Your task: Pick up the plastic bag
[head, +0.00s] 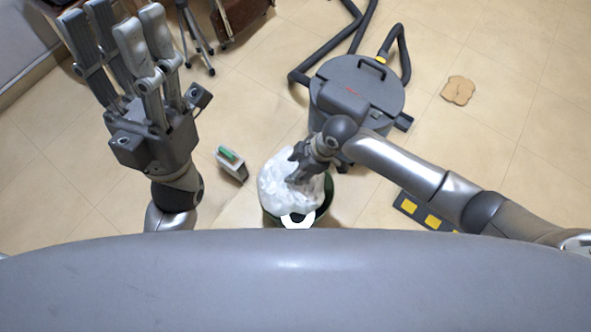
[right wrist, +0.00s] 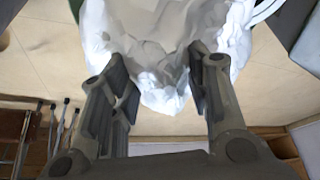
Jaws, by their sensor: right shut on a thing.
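A white plastic bag (head: 286,186) sits in the mouth of a dark green round bin (head: 326,204) on the floor, just in front of my body. My right gripper (head: 303,172) reaches down onto the bag and is shut on it. In the right wrist view the crumpled bag (right wrist: 160,45) fills the space between and beyond the fingers of my right gripper (right wrist: 160,90). My left gripper (head: 140,60) is raised at the upper left with its fingers spread apart, empty and away from the bag.
A grey canister vacuum (head: 358,90) with black hoses stands close behind the bin. A small box with a green top (head: 231,163) stands left of the bin. A bread slice (head: 458,90) and a dark mat with yellow squares (head: 425,213) lie right. Tiled floor between is clear.

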